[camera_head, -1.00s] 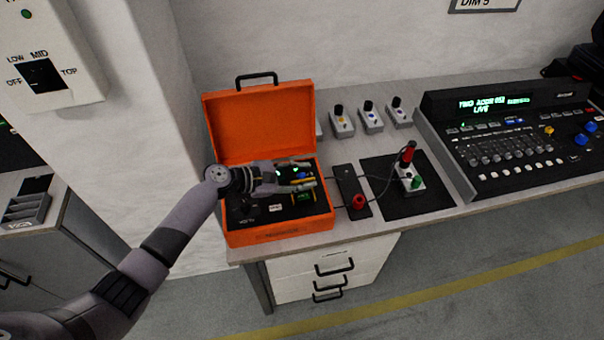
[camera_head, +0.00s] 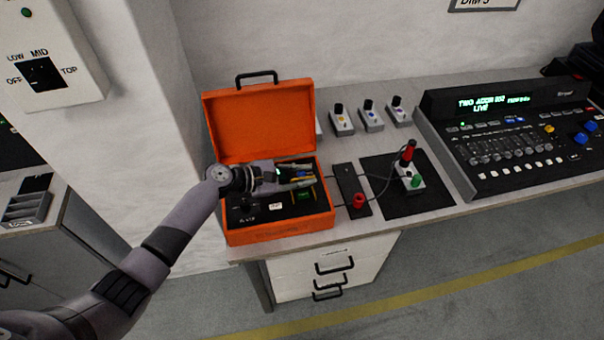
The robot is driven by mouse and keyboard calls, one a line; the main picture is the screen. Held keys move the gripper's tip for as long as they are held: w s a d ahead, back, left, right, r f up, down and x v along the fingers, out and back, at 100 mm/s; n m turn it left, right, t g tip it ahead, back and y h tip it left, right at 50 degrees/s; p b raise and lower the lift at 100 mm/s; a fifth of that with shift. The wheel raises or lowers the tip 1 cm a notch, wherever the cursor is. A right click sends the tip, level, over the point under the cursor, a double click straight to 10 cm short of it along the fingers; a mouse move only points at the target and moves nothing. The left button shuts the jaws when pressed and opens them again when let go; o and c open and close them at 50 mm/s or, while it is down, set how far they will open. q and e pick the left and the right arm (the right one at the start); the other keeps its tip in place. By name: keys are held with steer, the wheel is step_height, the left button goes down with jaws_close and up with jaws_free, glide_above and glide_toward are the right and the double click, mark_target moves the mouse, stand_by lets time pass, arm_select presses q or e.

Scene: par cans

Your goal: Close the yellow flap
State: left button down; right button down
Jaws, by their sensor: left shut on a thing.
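The orange case (camera_head: 280,236) stands open on the bench, its lid (camera_head: 258,121) upright at the back. My left gripper (camera_head: 312,174) reaches in from the left, low over the case's black panel, with its fingers pointing right. It is shut on a small yellow piece (camera_head: 302,179), which looks like the yellow flap. The fingers hide much of it, so its exact angle is hard to tell. A small green-lit display (camera_head: 305,196) shows just in front of the fingers. My right gripper is not in view.
A black strip with a red knob (camera_head: 359,201) and a black mat (camera_head: 430,199) with a small switch box lie right of the case, joined by cables. Several small grey switch boxes (camera_head: 371,121) stand behind. A lighting desk (camera_head: 510,135) fills the right.

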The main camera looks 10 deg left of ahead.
arm_select(q)
steer(key=shift+w+a+r+t, duration=0.1)
steer(key=shift+w+r+t, duration=0.1)
steer(key=shift+t, duration=0.1)
